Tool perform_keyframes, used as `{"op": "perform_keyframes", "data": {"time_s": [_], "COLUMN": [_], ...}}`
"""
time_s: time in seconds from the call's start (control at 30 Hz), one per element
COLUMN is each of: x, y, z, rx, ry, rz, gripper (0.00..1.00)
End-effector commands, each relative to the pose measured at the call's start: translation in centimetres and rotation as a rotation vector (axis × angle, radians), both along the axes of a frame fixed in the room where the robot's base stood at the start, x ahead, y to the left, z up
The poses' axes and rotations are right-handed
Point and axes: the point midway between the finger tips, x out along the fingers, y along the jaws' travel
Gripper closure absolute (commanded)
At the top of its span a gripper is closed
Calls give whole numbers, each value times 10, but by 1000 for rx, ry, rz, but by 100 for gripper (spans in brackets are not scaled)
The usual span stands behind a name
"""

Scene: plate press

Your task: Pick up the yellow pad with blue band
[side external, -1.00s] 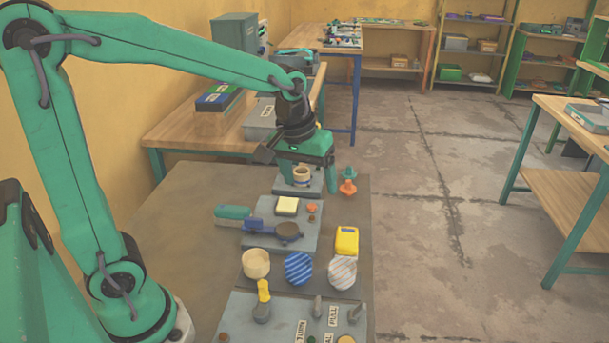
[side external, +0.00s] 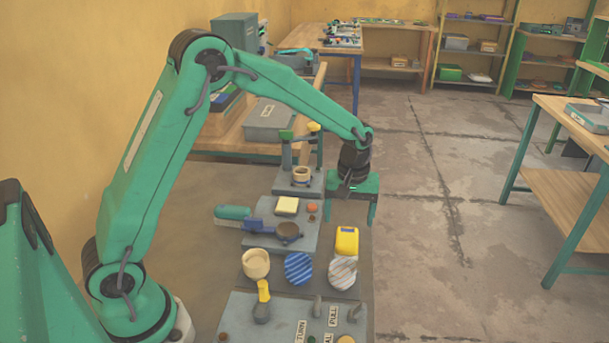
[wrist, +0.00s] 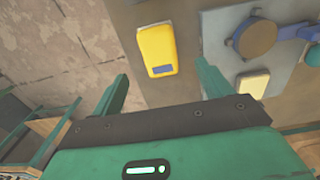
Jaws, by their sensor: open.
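The yellow pad with blue band (side external: 347,240) lies flat on the mat at the right, behind a grey striped disc. In the wrist view the yellow pad (wrist: 158,42) shows whole, with its blue band at the near end. My gripper (side external: 351,208) is open and empty, above and behind the pad in the side view. In the wrist view my gripper (wrist: 163,73) has its fingers spread wide, with the pad ahead of the gap between them. The fingers do not touch the pad.
To the left, a grey plate (side external: 262,208) holds a pale yellow block (side external: 287,206) and a round brown disc (side external: 288,231). Bare floor lies to the right.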

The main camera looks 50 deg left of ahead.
Motion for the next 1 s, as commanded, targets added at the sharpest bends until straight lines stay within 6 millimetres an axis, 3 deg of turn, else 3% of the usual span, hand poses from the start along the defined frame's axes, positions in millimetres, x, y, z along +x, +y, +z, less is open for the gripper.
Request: {"op": "perform_keyframes", "data": {"time_s": [0.5, 0.77, 1.0], "x": [0, 0, -1], "y": [0, 0, -1], "z": [-26, -30, -54], "rx": [1, 1, 1], "ry": [1, 1, 4], "rz": [-1, -1, -1], "gripper": [22, 22, 22]}}
